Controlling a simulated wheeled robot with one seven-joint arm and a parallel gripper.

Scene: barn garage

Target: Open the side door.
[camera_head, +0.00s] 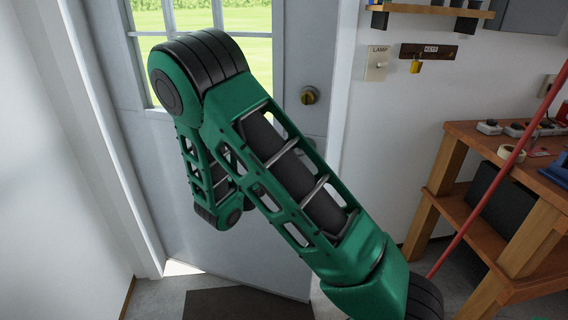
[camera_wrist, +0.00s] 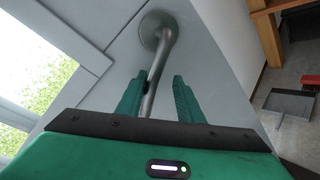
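The side door (camera_head: 265,245) is pale grey with a paned window (camera_head: 245,55) in its upper half. A round brass lock knob (camera_head: 309,95) sits near its right edge. My arm covers much of the door and hides most of the handle and my gripper in the head view. In the wrist view, the metal lever handle (camera_wrist: 163,52) comes from a round plate and runs down between the fingers of my gripper (camera_wrist: 161,80). The gripper is open. The lever is nearer the left finger; whether they touch is unclear. The door looks shut or nearly so.
A wooden workbench (camera_head: 540,147) with small items stands right of the door, with a red pole (camera_head: 490,190) in front. A dark mat (camera_head: 250,304) lies before the door. A white wall (camera_head: 45,150) is close on the left.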

